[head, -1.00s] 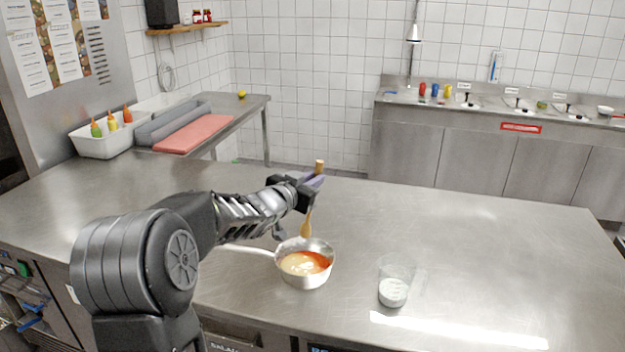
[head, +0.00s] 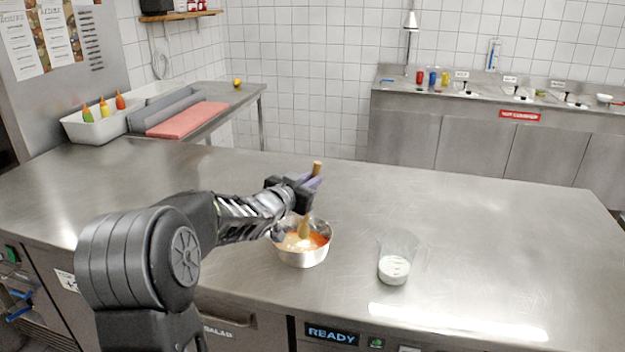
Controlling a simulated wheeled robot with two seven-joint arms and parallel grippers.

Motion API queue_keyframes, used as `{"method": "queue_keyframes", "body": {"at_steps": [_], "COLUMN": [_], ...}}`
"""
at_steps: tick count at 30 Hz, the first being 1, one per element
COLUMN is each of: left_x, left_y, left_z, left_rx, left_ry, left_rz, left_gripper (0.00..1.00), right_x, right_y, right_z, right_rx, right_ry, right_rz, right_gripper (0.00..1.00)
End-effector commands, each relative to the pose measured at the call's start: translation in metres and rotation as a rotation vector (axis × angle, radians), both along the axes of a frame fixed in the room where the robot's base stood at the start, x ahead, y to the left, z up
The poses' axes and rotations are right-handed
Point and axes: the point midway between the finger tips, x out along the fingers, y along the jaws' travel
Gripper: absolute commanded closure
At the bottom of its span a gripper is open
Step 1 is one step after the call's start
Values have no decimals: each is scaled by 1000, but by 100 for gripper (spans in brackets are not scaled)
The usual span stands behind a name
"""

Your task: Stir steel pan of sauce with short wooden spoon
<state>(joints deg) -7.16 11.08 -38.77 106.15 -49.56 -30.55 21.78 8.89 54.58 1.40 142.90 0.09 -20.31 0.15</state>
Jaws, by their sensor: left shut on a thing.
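The steel pan (head: 303,259) stands on the steel counter, with orange-red sauce (head: 317,240) and a pale cream patch in it. My left gripper (head: 306,188) is above the pan, shut on the short wooden spoon (head: 304,228). The spoon is nearly upright. Its handle end (head: 317,168) sticks out above the fingers, and its lower end reaches down into the pan, at or in the sauce. The pan's handle is mostly hidden behind my left arm. My right gripper is not in view.
A clear jug (head: 395,262) with white contents stands to the right of the pan. The steel counter (head: 480,240) is clear further right. A white bin with sauce bottles (head: 92,126) and a red board (head: 187,119) are at the back left.

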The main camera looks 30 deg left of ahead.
Motion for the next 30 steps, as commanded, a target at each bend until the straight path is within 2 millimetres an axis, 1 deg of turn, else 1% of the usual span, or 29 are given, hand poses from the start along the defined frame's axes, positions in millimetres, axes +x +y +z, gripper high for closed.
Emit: {"method": "queue_keyframes", "body": {"at_steps": [1, 9, 24, 30], "left_x": [-1, -3, -4, 0], "left_y": [1, 3, 3, 5], "left_z": [-8, -22, -24, -24], "left_rx": [0, 0, 0, 0], "left_ry": [0, -1, 0, 1], "left_rz": [1, 0, 0, 1], "left_gripper": [100, 100, 100, 100], "right_x": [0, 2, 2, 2], "right_y": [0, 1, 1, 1], "right_z": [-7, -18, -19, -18], "right_rx": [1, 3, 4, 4], "right_ry": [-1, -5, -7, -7], "right_rz": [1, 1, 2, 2], "right_gripper": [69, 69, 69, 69]}}
